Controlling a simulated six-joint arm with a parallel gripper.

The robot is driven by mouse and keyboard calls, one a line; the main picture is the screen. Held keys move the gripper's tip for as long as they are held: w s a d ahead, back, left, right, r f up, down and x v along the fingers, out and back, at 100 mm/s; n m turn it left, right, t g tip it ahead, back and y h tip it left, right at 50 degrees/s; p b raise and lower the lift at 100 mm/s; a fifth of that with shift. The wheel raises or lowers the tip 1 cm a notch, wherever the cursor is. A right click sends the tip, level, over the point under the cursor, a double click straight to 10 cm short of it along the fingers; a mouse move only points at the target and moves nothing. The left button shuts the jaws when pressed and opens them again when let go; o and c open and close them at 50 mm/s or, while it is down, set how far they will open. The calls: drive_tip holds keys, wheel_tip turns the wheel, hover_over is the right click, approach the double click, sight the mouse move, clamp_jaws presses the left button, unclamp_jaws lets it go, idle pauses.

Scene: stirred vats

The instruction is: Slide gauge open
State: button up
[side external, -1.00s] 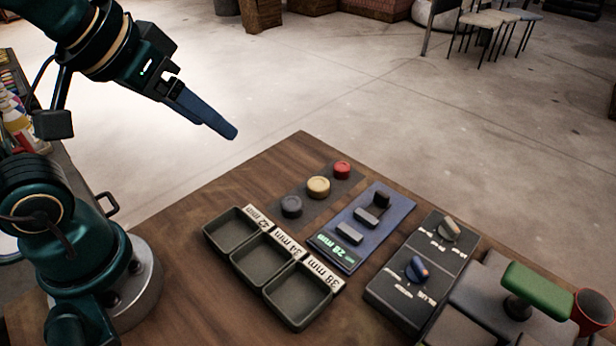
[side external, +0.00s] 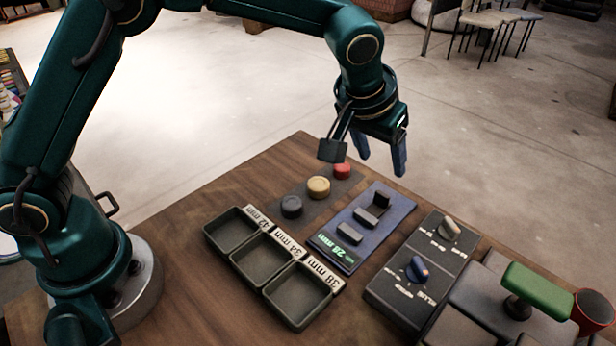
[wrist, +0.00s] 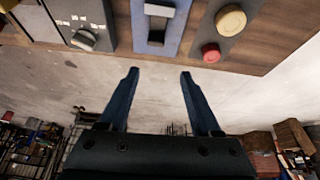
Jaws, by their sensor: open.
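The gauge (side external: 338,258) is a blue plate on the wooden table, with a lit display reading 28 mm and dark grey jaw blocks. In the wrist view the gauge (wrist: 173,41) shows at the top centre, partly cut off. My gripper (side external: 382,165) is open and empty, pointing down in the air above the far end of the gauge. Its two blue fingers (wrist: 158,72) are spread apart and touch nothing.
Red (side external: 342,171), yellow (side external: 318,187) and grey (side external: 291,206) round pieces lie left of the gauge. Three labelled trays (side external: 262,262) stand in front. A knob panel (side external: 420,275), a green-handled tool (side external: 537,289) and a red cup (side external: 592,309) are to the right.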

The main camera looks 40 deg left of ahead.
sight(382, 194)
drive_tip(key=f, duration=0.2)
drive_tip(key=s+d+f, duration=0.1)
drive_tip(key=shift+g, duration=0.4)
drive_tip(key=shift+w+d+f, duration=0.1)
drive_tip(key=shift+f, duration=0.2)
drive_tip(key=shift+x, duration=2.1)
clamp_jaws()
drive_tip(key=shift+r, duration=0.1)
